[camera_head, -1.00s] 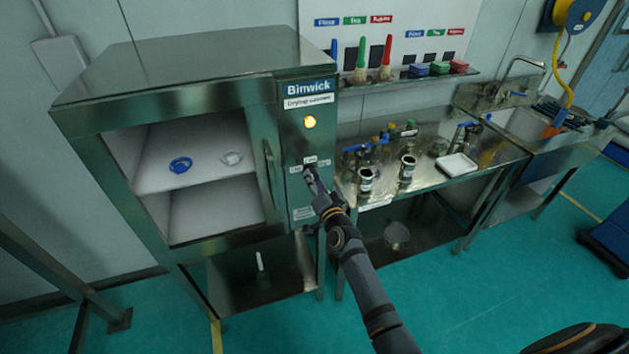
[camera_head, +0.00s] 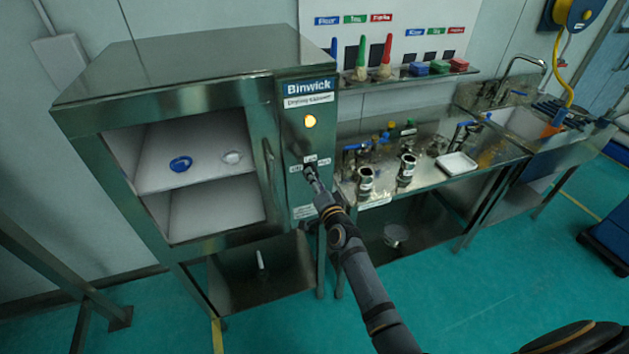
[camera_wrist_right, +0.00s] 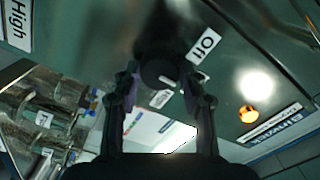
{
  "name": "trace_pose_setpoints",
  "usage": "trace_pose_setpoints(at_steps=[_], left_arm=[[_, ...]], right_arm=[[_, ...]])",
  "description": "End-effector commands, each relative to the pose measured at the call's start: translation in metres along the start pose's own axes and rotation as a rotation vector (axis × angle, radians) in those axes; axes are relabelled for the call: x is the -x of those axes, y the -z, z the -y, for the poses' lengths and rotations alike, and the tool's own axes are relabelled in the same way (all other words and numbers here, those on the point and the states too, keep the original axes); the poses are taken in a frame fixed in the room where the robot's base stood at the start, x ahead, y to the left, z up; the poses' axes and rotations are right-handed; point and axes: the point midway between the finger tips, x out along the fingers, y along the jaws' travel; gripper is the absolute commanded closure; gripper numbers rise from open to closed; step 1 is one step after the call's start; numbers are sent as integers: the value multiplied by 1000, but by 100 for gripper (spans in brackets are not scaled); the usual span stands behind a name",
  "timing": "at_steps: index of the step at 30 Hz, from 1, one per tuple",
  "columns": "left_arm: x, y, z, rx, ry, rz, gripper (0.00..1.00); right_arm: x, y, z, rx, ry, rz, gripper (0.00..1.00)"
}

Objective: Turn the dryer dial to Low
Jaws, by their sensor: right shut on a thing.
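The dryer is a steel cabinet (camera_head: 190,70) marked Binwick, at the left of the head view. Its dark dial (camera_wrist_right: 158,73) is round with a short white mark, which in the wrist view slants toward the lower right. Beside it are an Off label (camera_wrist_right: 205,46), a High label (camera_wrist_right: 18,24) and a small label (camera_wrist_right: 160,99) whose text I cannot read. My right gripper (camera_head: 311,174) is at the dial on the front panel. Its fingers show on both sides of the dial in the wrist view, shut on it. My left gripper is not in view.
A yellow lamp (camera_head: 310,122) glows above the dial. A vertical door handle (camera_head: 268,163) is just left of it. The open shelves hold a blue ring (camera_head: 180,164) and a white one (camera_head: 232,157). A steel bench (camera_head: 430,180) with metal vessels stands close on the right.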

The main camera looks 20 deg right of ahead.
Motion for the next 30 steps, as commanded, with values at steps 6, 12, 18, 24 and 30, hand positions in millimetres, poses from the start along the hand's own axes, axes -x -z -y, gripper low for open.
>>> trace_pose_setpoints(at_steps=[6,12,18,24,30], left_arm=[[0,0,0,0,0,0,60],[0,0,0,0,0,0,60],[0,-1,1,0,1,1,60],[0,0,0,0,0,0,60],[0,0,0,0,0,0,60]], right_arm=[[0,0,0,1,0,0,35],[0,0,0,1,0,0,35],[14,-1,-1,1,-1,1,35],[63,-1,-1,0,-3,1,35],[104,-1,-1,-1,-3,2,35]])
